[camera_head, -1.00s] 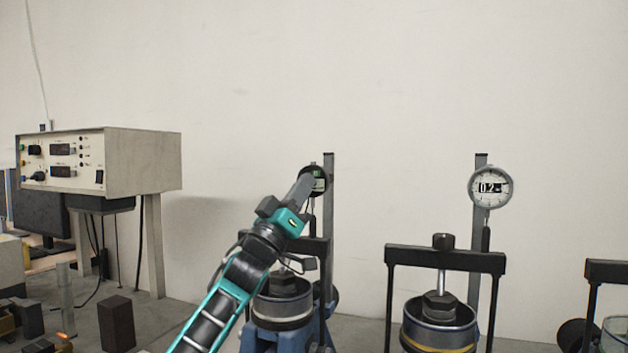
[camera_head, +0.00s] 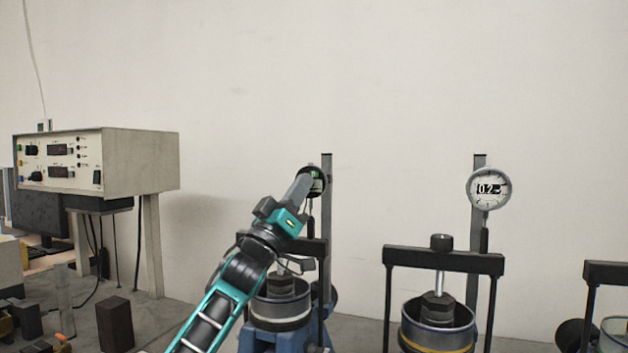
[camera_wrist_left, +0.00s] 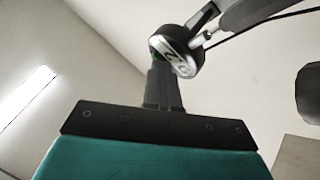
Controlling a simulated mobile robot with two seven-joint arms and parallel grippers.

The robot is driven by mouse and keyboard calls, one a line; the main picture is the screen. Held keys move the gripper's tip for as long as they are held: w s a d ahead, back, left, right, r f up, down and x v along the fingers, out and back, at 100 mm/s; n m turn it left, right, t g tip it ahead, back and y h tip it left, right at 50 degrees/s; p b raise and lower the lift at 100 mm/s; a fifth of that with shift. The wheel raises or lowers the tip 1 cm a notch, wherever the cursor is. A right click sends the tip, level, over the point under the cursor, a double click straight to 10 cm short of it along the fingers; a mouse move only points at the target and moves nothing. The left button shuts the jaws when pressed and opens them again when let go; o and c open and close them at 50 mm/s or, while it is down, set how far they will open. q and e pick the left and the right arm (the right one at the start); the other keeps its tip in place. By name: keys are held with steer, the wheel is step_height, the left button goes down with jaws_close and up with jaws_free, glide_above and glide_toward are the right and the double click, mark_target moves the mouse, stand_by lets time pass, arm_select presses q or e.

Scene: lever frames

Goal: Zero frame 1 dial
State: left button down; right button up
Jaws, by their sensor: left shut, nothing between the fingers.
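The dial on the left-hand frame (camera_head: 318,181) is a small round gauge with a dark rim and some green on its face, mounted beside an upright post. My left gripper (camera_head: 303,183) is in front of it and hides part of its face. In the left wrist view the dial (camera_wrist_left: 184,58) is tilted, with partly readable digits. The shut, empty left gripper (camera_wrist_left: 159,66) ends right beside its rim there; I cannot tell whether they touch. My right gripper is not in view.
A second frame (camera_head: 443,258) stands to the right, its dial (camera_head: 489,188) reading about 0.2. Part of a third frame (camera_head: 607,272) shows at the right edge. A beige control box (camera_head: 140,160) stands at left, with a dark block (camera_head: 115,323) below. The wall behind is bare.

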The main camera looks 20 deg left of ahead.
arm_select(q)
steer(key=shift+r, duration=0.15)
steer(key=s, duration=0.5)
steer(key=shift+s+d+f, duration=0.25)
steer(key=shift+s, duration=0.15)
